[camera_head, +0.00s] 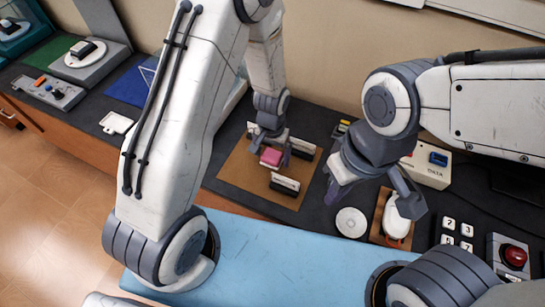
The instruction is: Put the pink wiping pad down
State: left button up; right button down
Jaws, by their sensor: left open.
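The pink wiping pad (271,157) is a small pink block at the middle of the brown board (234,178) on the dark counter. My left gripper (272,147) is over the board with its fingers open around or just above the pad. Whether the pad touches the board or a finger is too small to tell. My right gripper (372,194) is further right, its two fingers spread wide above the counter, with nothing seen between them.
Black-and-white holders (285,184) stand on the brown board. Right of it are a white disc (351,222), a white oval piece (397,219) on a wooden base, a DATA box (428,164), number keys and a red button (514,256). A blue surface (270,265) lies in front.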

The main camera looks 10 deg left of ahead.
pick_arm(q)
jog(key=c, duration=1.4)
